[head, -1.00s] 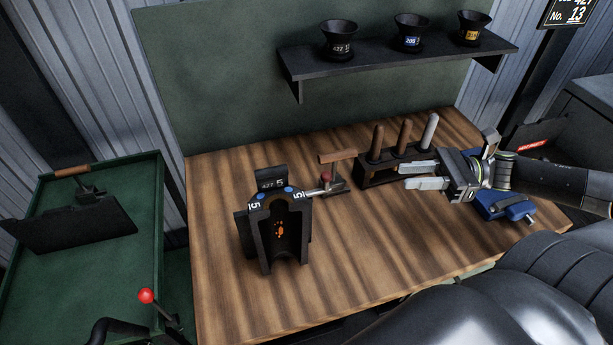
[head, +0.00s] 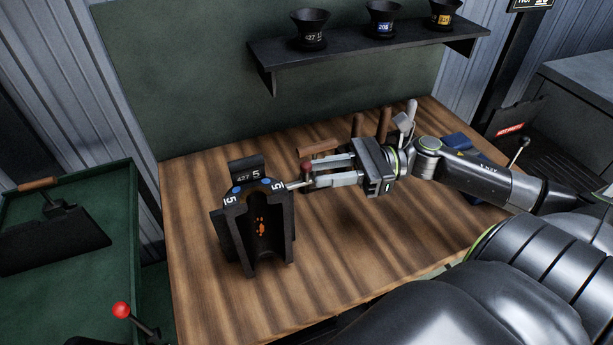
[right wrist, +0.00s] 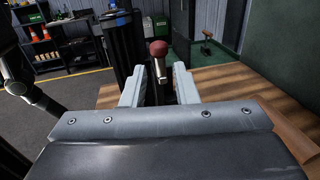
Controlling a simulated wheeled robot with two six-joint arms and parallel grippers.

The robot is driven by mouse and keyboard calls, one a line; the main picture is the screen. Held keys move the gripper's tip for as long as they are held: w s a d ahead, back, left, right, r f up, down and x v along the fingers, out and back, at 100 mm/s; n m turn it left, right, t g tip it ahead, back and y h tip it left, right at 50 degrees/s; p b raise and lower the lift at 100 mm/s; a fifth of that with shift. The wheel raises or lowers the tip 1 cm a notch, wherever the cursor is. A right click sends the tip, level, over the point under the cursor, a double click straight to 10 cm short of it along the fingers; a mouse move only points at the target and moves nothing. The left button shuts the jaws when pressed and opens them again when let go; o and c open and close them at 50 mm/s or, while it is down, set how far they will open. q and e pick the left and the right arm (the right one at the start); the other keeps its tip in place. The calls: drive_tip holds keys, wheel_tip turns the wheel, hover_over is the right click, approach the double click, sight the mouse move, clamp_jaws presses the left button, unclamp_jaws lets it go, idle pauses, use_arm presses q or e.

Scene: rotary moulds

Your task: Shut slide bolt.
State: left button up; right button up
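The slide bolt shows as a metal rod (head: 297,185) with a dark red knob (head: 305,165), beside the right side of the black mould (head: 240,225) marked 5. The mould stands upright on the wooden bench. My right gripper (head: 310,172) is open, its two fingers reaching left on either side of the knob. In the right wrist view the red knob (right wrist: 158,48) stands on its metal stem between the spread fingers (right wrist: 158,88), with gaps on both sides. The bolt's base is mostly hidden behind the gripper. My left gripper is not in view.
A wooden handle (head: 318,145) lies just behind the gripper. A rack of upright handles (head: 383,122) stands behind my right arm. A shelf (head: 370,50) holds several black funnels. A green cart (head: 130,240) is at left. The bench front (head: 340,255) is clear.

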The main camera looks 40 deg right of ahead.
sight(306, 174)
drive_tip(key=x, duration=0.3)
drive_tip(key=shift+a, duration=0.15)
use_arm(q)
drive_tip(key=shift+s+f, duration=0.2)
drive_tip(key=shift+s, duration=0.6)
use_arm(e)
drive_tip(key=shift+w+a, duration=0.25)
drive_tip(key=shift+a, duration=0.1)
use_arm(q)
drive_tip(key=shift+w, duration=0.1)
use_arm(e)
clamp_jaws()
